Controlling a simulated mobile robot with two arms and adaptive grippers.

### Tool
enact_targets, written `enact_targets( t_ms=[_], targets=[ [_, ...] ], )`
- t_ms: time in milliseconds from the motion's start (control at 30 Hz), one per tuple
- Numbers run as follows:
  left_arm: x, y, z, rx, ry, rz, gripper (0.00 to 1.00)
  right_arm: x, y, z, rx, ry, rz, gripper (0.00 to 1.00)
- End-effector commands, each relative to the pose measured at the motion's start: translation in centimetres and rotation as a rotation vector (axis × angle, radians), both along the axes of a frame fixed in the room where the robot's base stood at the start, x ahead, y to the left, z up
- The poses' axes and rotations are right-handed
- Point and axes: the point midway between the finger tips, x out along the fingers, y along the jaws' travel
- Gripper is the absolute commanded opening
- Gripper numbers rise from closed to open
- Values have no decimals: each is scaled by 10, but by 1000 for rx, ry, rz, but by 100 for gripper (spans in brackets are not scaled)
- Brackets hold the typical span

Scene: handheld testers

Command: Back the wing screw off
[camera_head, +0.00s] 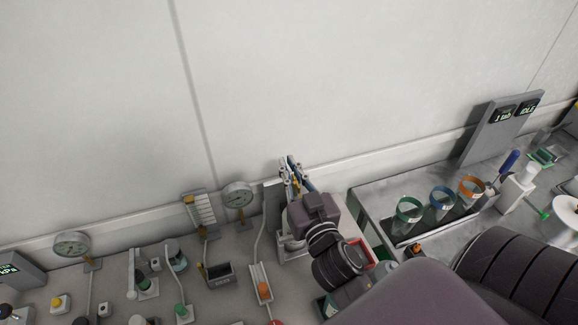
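My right gripper (291,174) is near the middle of the head view, with its dark body below and its slim blue and grey fingers pointing up and away from me. The fingers are small and seen from behind, so I cannot tell whether they are open or shut, or whether they hold anything. They stand over a pale grey device (292,248) at the back of the bench, which my wrist partly covers. I cannot make out the wing screw; it may be hidden by my gripper or too small. My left gripper is not in view.
Left on the bench are a round gauge (71,244), another gauge (238,195), a dark bin (219,275) and several small testers. At right, cups with green (409,209), blue and orange rims stand in a tray near a display panel (502,128). The wall closes the back.

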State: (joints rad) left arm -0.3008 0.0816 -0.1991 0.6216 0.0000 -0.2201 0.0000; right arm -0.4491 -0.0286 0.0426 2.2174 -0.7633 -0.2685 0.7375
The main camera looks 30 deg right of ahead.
Motion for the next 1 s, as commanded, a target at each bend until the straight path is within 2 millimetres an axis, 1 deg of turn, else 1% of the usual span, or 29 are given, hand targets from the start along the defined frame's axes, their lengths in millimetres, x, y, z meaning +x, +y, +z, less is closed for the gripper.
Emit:
enact_targets(
  t_ms=[333,567,767,1000],
  targets=[
    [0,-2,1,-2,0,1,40,0,0,0,0,1,5,0],
    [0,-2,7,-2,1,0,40,0,2,1,-2,1,44,0],
    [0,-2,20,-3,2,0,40,1,5,3,-5,3,128,0],
    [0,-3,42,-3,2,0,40,1,13,4,-9,5,331,0]
  ],
)
